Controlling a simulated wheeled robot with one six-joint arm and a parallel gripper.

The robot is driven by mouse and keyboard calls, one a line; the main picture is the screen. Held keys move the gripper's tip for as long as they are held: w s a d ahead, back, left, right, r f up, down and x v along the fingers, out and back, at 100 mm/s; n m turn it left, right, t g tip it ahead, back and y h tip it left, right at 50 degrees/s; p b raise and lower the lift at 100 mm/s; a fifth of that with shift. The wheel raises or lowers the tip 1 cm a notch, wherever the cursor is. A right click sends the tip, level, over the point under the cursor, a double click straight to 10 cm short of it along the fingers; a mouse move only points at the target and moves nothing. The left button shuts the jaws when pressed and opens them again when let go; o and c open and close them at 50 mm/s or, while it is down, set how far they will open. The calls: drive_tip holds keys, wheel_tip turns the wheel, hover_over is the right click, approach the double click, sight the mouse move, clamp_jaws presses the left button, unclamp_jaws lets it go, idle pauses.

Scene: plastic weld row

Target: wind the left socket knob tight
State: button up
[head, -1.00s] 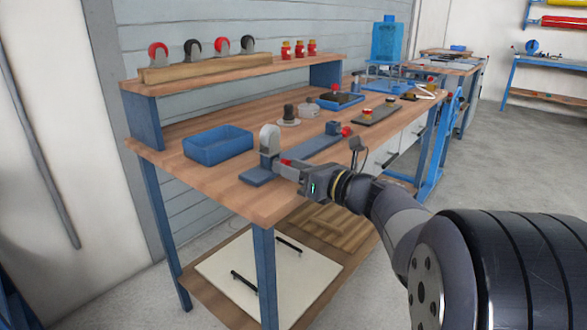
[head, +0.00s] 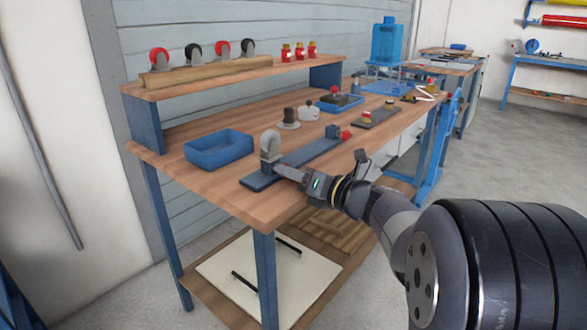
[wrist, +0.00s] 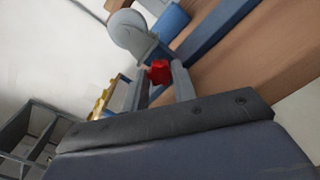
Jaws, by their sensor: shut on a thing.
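The left socket knob (wrist: 159,72) is red and sits between the two fingers of my gripper in the wrist view. My gripper (wrist: 161,77) is shut on it. In the head view my gripper (head: 282,170) is at the near left end of the long dark bar (head: 310,152), and its fingers hide the knob. A grey wheel-like piece (head: 270,146) stands upright at the left socket, just beyond the fingers. It also shows in the wrist view (wrist: 128,30). The right socket (head: 332,131), a blue block with its own red knob (head: 346,135), is at the bar's far end.
A blue tray (head: 219,150) lies left of the bar. A shelf (head: 235,77) with several wheels overhangs the back. The bench's front edge is below my gripper.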

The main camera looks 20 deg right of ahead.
drive_tip(key=shift+m, duration=0.3)
drive_tip(key=o, duration=1)
drive_tip(key=shift+f, duration=0.1)
